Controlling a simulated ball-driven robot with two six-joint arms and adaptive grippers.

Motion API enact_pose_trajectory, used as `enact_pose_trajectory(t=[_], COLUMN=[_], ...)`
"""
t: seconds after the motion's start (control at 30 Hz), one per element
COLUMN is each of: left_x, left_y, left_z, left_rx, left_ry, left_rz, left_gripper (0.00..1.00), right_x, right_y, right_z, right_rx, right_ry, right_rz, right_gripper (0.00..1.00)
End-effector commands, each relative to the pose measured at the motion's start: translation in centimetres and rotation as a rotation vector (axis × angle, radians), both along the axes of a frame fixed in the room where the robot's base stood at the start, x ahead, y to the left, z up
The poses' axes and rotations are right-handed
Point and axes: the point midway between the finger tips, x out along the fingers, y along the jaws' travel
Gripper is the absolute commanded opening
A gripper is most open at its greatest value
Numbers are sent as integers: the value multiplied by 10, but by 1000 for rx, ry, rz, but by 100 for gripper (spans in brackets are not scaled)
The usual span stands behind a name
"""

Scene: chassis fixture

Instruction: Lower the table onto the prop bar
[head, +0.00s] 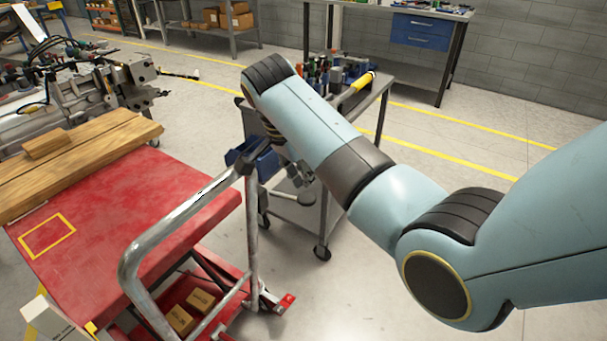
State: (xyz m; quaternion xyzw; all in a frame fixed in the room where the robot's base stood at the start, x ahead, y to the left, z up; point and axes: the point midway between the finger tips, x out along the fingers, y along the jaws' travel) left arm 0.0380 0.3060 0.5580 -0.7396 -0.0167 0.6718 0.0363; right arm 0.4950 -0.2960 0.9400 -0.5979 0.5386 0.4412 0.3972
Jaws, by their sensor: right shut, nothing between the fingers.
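The red lift table (150,190) stands at the lower left with its top raised above a red lower frame. Its bent metal push handle (180,212) rises at the near right side. A red pedal (287,301) sticks out low by the handle's foot. I cannot make out the prop bar. My right arm comes in from the right, and my right gripper (256,157) is shut and empty by the handle's upper corner, partly hidden by my wrist. I cannot tell whether it touches the handle. My left gripper is not in view.
Wooden planks (75,158) lie on the table top beside a yellow outlined square. Small cartons (190,310) sit under it. A tool cart (375,98) with a blue bin stands behind my right arm. Machinery (75,95) is at the left. Floor is open at centre bottom.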

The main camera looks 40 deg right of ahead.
Motion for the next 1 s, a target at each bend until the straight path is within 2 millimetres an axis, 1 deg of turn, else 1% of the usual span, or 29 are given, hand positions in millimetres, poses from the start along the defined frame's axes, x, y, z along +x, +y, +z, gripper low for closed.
enact_pose_trajectory(t=[0.17, 1.0], left_x=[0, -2], left_y=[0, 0], left_z=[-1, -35], left_rx=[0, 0], left_ry=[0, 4], left_rz=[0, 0], left_gripper=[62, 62], right_x=[0, 0], right_y=[0, 0], right_z=[-3, -68], right_rx=[0, 0], right_ry=[0, 0], right_rz=[0, 0], right_gripper=[0, 0])
